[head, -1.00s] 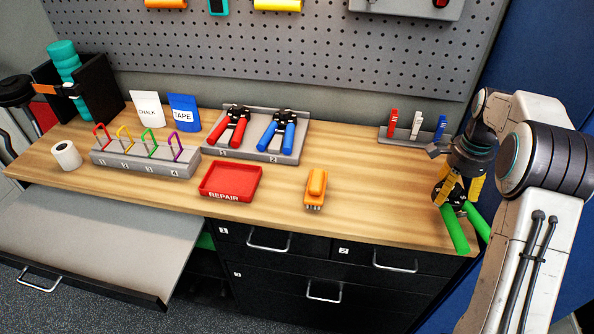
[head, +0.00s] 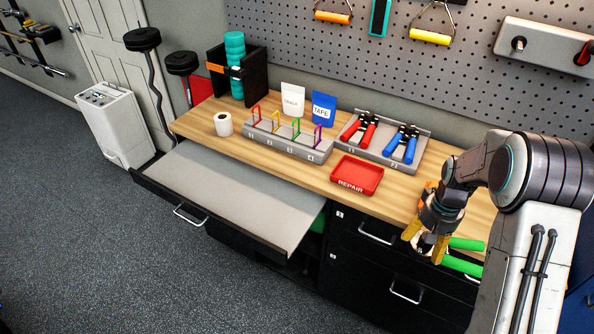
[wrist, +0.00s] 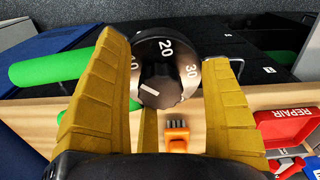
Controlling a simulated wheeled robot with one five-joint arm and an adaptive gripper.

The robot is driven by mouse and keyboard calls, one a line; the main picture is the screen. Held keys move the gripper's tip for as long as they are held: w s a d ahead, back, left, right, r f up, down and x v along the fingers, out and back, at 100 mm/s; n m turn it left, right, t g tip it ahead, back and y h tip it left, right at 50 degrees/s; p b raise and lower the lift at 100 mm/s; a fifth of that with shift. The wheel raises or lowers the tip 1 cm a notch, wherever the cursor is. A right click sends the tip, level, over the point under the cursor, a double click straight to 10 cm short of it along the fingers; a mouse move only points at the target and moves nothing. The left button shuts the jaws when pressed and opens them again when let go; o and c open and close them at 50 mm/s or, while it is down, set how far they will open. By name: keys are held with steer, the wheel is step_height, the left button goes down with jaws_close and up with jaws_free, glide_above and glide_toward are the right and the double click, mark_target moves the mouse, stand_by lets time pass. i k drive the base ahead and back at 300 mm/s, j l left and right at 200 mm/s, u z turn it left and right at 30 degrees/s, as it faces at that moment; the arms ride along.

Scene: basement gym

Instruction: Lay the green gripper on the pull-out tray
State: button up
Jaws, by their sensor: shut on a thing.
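The green gripper, a hand trainer with green handles (head: 462,263) and a dark dial, hangs in my gripper (head: 425,243). In the wrist view the dial (wrist: 166,72), with numbers 20 and 30, sits between my two yellow fingers, and one green handle (wrist: 62,68) sticks out to the left. My gripper is shut on it, in front of the bench's front edge. The pull-out tray (head: 235,190) extends from under the bench, left of my gripper. Its grey surface is bare.
The wooden bench (head: 325,193) carries a red REPAIR tray (head: 357,175), a slotted rack (head: 288,143), a holder with red and blue hand grippers (head: 383,140), a white roll (head: 223,124) and an orange brush (wrist: 177,136). Dark drawers (head: 360,255) stand below. Floor at left is open.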

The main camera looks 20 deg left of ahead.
mark_target(248, 187)
steer(key=i+j+u, duration=0.1)
steer(key=j+u, duration=0.25)
steer(key=i+j+u, duration=0.15)
steer(key=j+u, duration=0.2)
steer(key=i+j+u, duration=0.15)
steer(key=u, duration=0.2)
steer(key=i+j+u, duration=0.25)
steer(key=u, duration=0.25)
steer(key=i+u, duration=0.7)
steer(key=u, duration=0.25)
steer(key=i+l+u, duration=0.1)
steer(key=i+u, duration=0.35)
steer(key=k, duration=0.1)
